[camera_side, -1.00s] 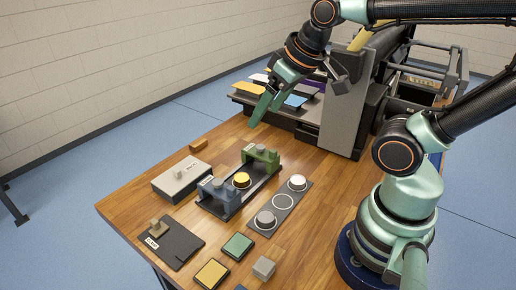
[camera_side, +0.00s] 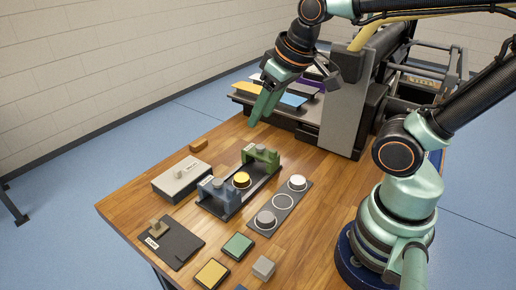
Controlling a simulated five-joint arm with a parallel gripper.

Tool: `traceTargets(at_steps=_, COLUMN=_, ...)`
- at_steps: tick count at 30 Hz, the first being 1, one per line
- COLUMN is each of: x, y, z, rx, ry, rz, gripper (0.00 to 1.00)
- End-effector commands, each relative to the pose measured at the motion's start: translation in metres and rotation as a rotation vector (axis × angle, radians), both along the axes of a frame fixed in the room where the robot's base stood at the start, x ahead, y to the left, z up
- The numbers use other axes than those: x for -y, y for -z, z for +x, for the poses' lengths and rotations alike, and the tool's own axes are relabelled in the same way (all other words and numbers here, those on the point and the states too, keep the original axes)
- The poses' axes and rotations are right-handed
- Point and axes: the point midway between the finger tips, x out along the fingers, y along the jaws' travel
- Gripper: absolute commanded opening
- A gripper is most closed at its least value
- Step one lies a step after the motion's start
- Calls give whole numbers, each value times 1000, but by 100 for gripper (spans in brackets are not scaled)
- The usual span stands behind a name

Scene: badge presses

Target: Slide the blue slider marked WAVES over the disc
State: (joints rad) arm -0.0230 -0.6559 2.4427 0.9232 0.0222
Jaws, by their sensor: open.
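The blue slider (camera_side: 215,191) stands at the near left end of a dark rail base (camera_side: 236,207); its white label is too small to read. A green slider (camera_side: 262,157) stands at the far right end of the same base. The disc (camera_side: 242,180), yellow-topped, sits on the base between the two sliders, uncovered. My gripper (camera_side: 262,108) is open and empty, with its green fingers pointing down. It is above and beyond the green slider, near the back edge of the table, apart from both sliders and the disc.
A dark strip (camera_side: 270,222) right of the base holds a white and a grey disc. A grey box (camera_side: 182,180) is at left, a dark plate with a tan knob (camera_side: 171,243) at front left. Green and yellow tiles and a grey cube lie in front. A large machine (camera_side: 347,110) stands behind.

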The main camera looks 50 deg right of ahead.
Motion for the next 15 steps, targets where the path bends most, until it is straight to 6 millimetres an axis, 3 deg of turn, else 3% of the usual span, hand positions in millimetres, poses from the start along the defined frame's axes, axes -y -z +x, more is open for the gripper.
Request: traceTargets(at_steps=15, x=-52, y=51, z=46, rx=-387, ry=-3, rz=-3, gripper=50)
